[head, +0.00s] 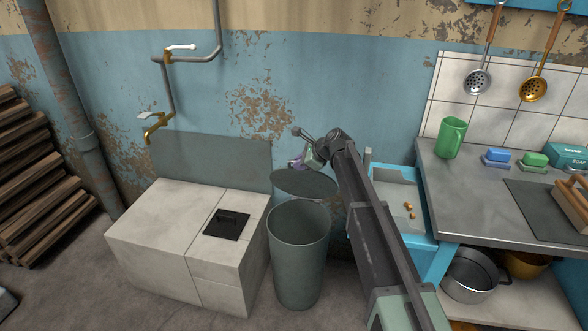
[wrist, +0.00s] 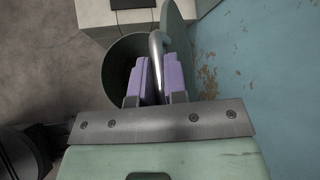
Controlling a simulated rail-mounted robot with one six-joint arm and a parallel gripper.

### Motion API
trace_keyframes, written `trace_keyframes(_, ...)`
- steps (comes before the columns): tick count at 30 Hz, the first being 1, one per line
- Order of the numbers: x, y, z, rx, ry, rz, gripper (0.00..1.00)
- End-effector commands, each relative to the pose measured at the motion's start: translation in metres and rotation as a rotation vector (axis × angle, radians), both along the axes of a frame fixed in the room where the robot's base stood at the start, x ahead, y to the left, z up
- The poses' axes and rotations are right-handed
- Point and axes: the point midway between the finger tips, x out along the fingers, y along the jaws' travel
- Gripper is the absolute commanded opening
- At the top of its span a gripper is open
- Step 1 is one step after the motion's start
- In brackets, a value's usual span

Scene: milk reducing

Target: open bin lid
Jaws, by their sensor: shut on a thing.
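The grey-green bin (head: 298,262) stands upright on the floor, and its round mouth is uncovered toward me. The dark lid (head: 308,184) is above and behind the bin's rim, between the bin and the wall. In the wrist view the lid (wrist: 179,30) shows nearly edge-on, to the right of the bin's mouth (wrist: 120,68). My gripper (head: 302,162) is at the lid's upper side. Its purple fingers are shut on the lid's curved metal handle (wrist: 156,45). Whether the lid touches the bin is unclear.
A white tiled block (head: 165,240) with a small black hatch (head: 227,224) stands left of the bin. A blue-framed sink unit (head: 395,195) and a metal counter (head: 470,185) are at the right. The blue wall (head: 230,75) is close behind the lid.

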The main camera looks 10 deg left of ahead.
Motion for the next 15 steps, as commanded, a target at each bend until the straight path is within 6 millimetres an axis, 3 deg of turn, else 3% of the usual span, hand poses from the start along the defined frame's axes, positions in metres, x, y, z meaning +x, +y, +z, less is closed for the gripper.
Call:
trace_keyframes(1,0.013,-0.007,0.008,0.001,0.011,-0.009,0.0)
trace_keyframes(6,0.032,-0.014,0.014,0.002,0.02,-0.013,0.0)
trace_keyframes(15,0.042,-0.016,0.017,0.002,0.019,-0.013,0.0)
